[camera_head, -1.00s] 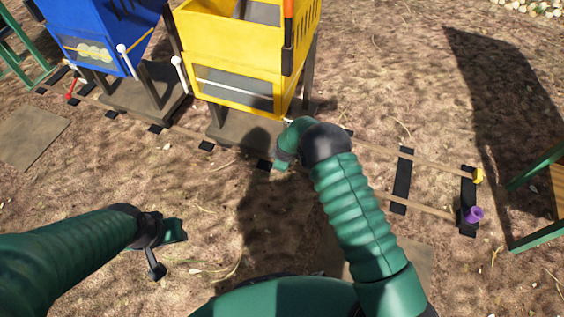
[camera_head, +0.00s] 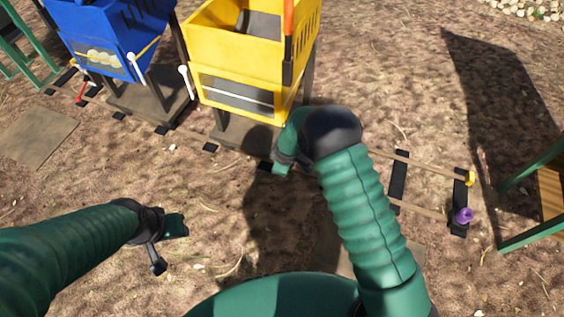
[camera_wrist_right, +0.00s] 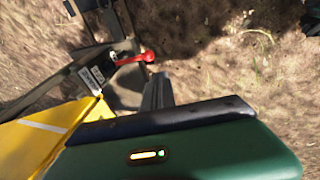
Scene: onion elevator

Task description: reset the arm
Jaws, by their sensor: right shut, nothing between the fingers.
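My right arm reaches forward from the bottom, with its wrist bent back to the left. My right gripper (camera_head: 283,166) points down beside the yellow hopper (camera_head: 235,90) and is mostly hidden behind its own wrist. In the right wrist view, my dark gripper fingers (camera_wrist_right: 158,92) are together with nothing between them. A red-knobbed lever (camera_wrist_right: 133,59) shows just beyond them, and the yellow hopper (camera_wrist_right: 35,140) is at lower left. My left gripper (camera_head: 170,243) hangs over bare ground at lower left, holding nothing visible; its jaw opening is unclear.
A blue hopper (camera_head: 110,40) stands left of the yellow one, with white-knobbed levers near both. A track with dark sleepers (camera_head: 398,180) runs below to the right, with a purple piece (camera_head: 463,216) at its end. A green-framed wooden structure (camera_head: 545,195) is at right. Open ground lies between.

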